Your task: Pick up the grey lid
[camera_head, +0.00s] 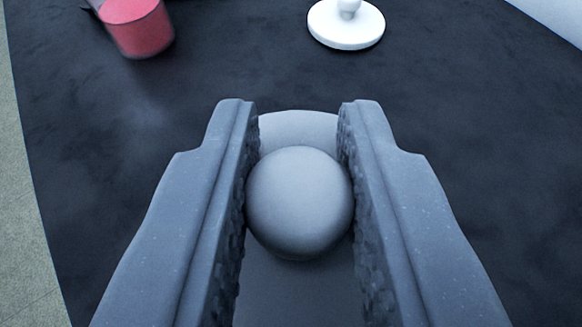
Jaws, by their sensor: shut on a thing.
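The grey lid (298,128) is in the lower middle of the view, with its round knob (300,200) between the two fingers. My gripper (299,112) is shut on the knob, with a textured finger pad against each side. The far edge of the lid shows just beyond the knob between the fingertips. The sides of the lid are hidden behind the fingers. I cannot tell whether the lid is resting on something or held clear of it.
A red cylinder-shaped thing (138,28) stands at the upper left, cut by the frame. A white round lid with a knob (346,27) is at the top, right of centre. The dark surface (250,70) between them and my gripper is clear. Its curved edge runs down the left side.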

